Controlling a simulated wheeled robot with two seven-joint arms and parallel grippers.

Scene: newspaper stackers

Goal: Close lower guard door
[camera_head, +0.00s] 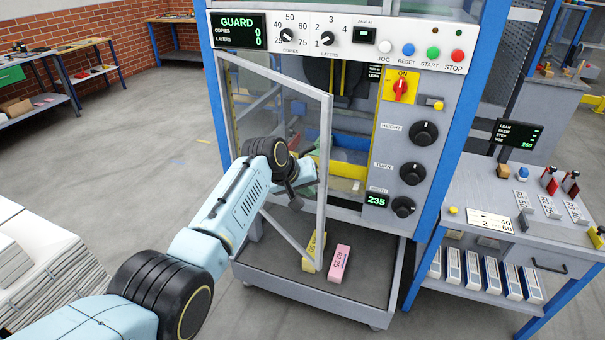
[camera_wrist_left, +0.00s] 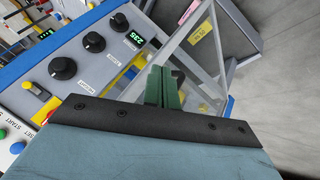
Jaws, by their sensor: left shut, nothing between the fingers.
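The lower guard door (camera_head: 272,92) is a clear panel in a grey frame. It stands swung open from the front of the blue-posted machine, hinged at its left side. My left arm comes in from the left, and its wrist overlaps the door in the head view. The left gripper (camera_head: 297,202) is shut and empty by the lower part of the door; I cannot tell whether it touches the frame. In the left wrist view its green fingers (camera_wrist_left: 164,87) are together, close to the grey door frame (camera_wrist_left: 205,62). My right gripper is not in view.
The control panel (camera_head: 408,150) with black knobs is right of the opening. Below is a grey tray (camera_head: 280,285) holding a yellow block (camera_head: 314,252) and a pink block (camera_head: 340,263). A side table (camera_head: 520,205) stands at right, a paper stack (camera_head: 30,250) at left. Floor between is clear.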

